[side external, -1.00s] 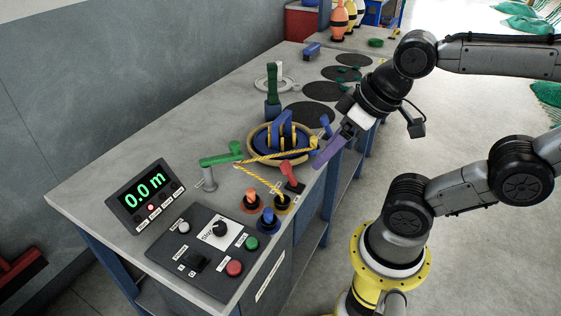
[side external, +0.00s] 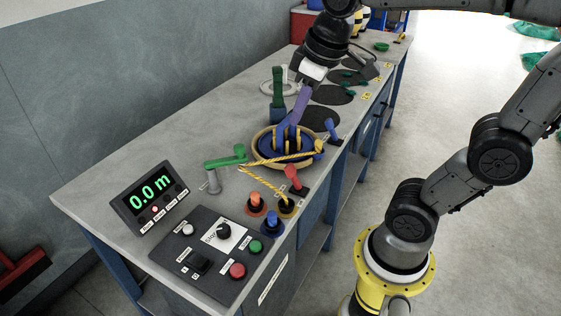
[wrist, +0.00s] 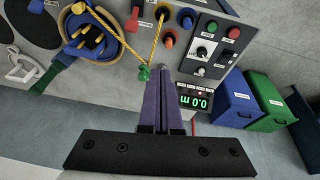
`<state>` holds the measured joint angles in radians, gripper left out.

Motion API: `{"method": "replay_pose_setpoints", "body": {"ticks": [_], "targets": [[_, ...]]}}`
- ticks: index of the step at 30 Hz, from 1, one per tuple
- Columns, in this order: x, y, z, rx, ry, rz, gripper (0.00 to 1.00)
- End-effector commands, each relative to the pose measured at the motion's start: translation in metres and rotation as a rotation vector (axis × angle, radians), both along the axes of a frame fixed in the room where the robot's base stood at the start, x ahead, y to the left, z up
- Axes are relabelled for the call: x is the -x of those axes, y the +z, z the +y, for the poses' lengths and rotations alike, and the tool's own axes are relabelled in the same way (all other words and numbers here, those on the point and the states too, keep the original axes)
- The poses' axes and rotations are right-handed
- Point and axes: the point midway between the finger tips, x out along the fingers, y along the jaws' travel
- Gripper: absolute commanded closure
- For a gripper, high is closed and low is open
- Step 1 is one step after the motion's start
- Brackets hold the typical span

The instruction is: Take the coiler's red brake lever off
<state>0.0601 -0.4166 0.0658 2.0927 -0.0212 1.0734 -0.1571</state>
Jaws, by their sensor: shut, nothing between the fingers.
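The red brake lever (side external: 292,174) stands tilted on a small black base on the bench, at the front side of the coiler. In the wrist view it seems to be the small red part (wrist: 134,18) near the top edge. The coiler (side external: 270,148) is a round tan-rimmed drum with blue parts and yellow rope; it also shows in the wrist view (wrist: 90,38). My gripper (side external: 293,122), with purple fingers, is shut and empty, above the back part of the coiler in the side view. It is apart from the red lever.
A green-handled crank (side external: 226,158) stands left of the coiler. A blue lever (side external: 332,128) stands to its right. Orange and blue knobs (side external: 271,223), a control panel (side external: 210,240) and a display (side external: 148,198) lie in front.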

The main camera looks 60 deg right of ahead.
Motion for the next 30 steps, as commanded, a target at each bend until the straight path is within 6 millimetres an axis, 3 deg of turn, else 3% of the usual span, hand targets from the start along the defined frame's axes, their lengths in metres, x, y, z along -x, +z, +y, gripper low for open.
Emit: {"method": "replay_pose_setpoints", "body": {"ticks": [3,8,15,19,24,30], "targets": [[-0.033,-0.006,-0.012,0.006,-0.006,0.079,1.0],[-0.073,-0.023,-0.029,0.007,-0.017,0.175,1.0],[-0.122,-0.07,-0.059,-0.009,-0.049,0.322,1.0],[-0.137,-0.099,-0.073,-0.023,-0.073,0.386,1.0],[-0.142,-0.129,-0.084,-0.04,-0.095,0.45,1.0],[-0.139,-0.139,-0.089,-0.048,-0.108,0.476,1.0]]}}
